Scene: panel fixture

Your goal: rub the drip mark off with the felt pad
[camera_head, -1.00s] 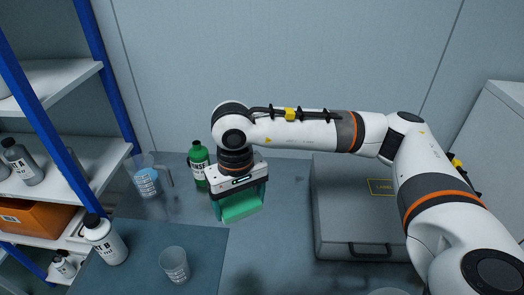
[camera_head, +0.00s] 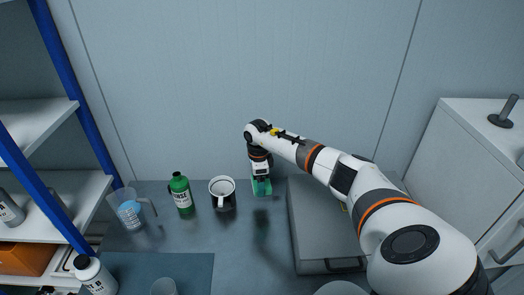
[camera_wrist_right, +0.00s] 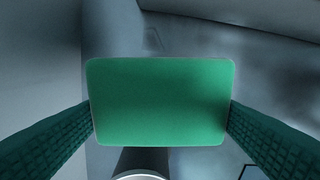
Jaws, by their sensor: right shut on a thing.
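My right gripper (camera_head: 261,180) is shut on the green felt pad (camera_head: 262,188). It holds the pad near the back wall, just right of the mug. In the right wrist view the pad (camera_wrist_right: 160,102) fills the middle, squeezed between the two dark green ridged fingers (camera_wrist_right: 160,128). Whether the pad touches a surface cannot be told. I cannot make out a drip mark; the pad hides much of what lies behind it. My left gripper is not in view.
A dark mug with a white rim (camera_head: 222,194) stands close left of my gripper. A green bottle (camera_head: 181,194) and a measuring jug (camera_head: 130,212) stand further left. A grey case (camera_head: 318,232) lies to the right. A shelf (camera_head: 35,196) stands at the left.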

